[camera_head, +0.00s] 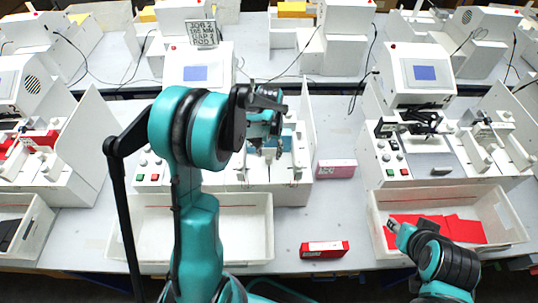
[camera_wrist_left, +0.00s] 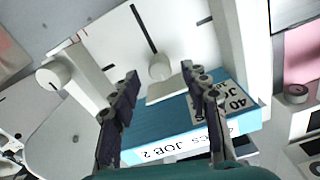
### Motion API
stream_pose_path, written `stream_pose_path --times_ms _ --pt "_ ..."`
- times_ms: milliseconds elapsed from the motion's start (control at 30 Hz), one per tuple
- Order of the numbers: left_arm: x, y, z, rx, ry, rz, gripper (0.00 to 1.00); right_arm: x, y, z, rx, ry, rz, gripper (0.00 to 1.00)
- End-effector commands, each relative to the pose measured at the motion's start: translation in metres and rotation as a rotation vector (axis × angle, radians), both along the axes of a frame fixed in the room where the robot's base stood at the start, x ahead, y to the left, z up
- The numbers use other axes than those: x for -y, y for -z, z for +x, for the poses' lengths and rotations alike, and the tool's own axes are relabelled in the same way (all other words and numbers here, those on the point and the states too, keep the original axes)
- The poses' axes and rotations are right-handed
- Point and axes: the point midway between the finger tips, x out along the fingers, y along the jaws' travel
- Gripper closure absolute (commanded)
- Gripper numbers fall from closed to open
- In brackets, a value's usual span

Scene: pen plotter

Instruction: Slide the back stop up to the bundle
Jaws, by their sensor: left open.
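A blue bundle (camera_wrist_left: 175,138) with white labels, one reading JOB 2, lies on the machine's white bed in the left wrist view. In the head view a little of its blue (camera_head: 287,140) shows beside my gripper. A white back stop (camera_wrist_left: 166,90) with a round knob stands at a slot in the bed, close to the bundle's far edge; I cannot tell whether they touch. My left gripper (camera_wrist_left: 162,98) is open, its fingers either side of the stop and above the bundle. In the head view my arm partly hides this. My right arm's end (camera_head: 398,232) is over the right tray; its fingers are unclear.
A white tray (camera_head: 262,232) stands in front of the machine. A red box (camera_head: 324,249) and a pink box (camera_head: 336,169) lie to its right. A second machine (camera_head: 415,75) and a tray with red sheets (camera_head: 466,228) stand at the right. White side walls flank the bed.

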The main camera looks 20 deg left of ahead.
Motion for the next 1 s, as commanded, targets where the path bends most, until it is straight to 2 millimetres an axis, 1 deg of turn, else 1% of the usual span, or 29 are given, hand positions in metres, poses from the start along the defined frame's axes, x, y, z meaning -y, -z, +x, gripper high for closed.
stream_pose_path --times_ms 33,200,300,400,500,600,833,867,900,933,967,1000 --pt "0.000 -0.011 -0.001 0.000 0.000 0.000 0.54 0.000 0.000 0.000 0.000 0.000 0.000 0.65" --pt "0.000 -0.050 0.000 0.000 0.000 0.000 0.54 0.000 0.000 0.000 0.000 0.000 0.000 0.65" --pt "0.000 -0.069 0.000 0.000 0.000 0.000 0.54 0.000 0.000 0.000 0.000 0.000 0.000 0.65" --pt "0.000 -0.084 0.000 0.000 0.000 0.000 0.54 0.000 0.000 0.000 0.000 0.000 0.000 0.65" --pt "0.000 -0.093 0.000 0.000 0.000 0.000 0.54 0.000 0.000 0.000 0.000 0.000 0.000 0.65" --pt "0.000 -0.098 0.000 0.000 0.000 0.000 0.54 0.000 0.000 0.000 0.000 0.000 0.000 0.65" --pt "0.000 -0.098 0.000 0.000 0.000 0.000 0.54 0.000 0.000 0.000 0.000 0.000 0.000 0.65" --pt "0.000 -0.098 0.000 0.000 0.000 0.000 0.59 0.000 0.000 0.000 0.000 0.000 0.000 0.65" --pt "0.001 -0.097 0.000 0.002 0.003 0.002 0.70 0.000 0.000 0.000 0.000 0.000 0.000 0.65" --pt "0.001 -0.095 0.000 0.005 0.008 0.007 0.78 0.000 0.002 0.000 0.000 0.000 0.000 0.65" --pt "0.003 -0.092 0.001 0.009 0.018 0.015 0.86 0.000 0.004 0.000 0.000 0.000 0.000 0.65" --pt "0.005 -0.086 0.001 0.020 0.039 0.035 0.96 0.000 0.007 0.000 0.000 0.000 0.000 0.65"
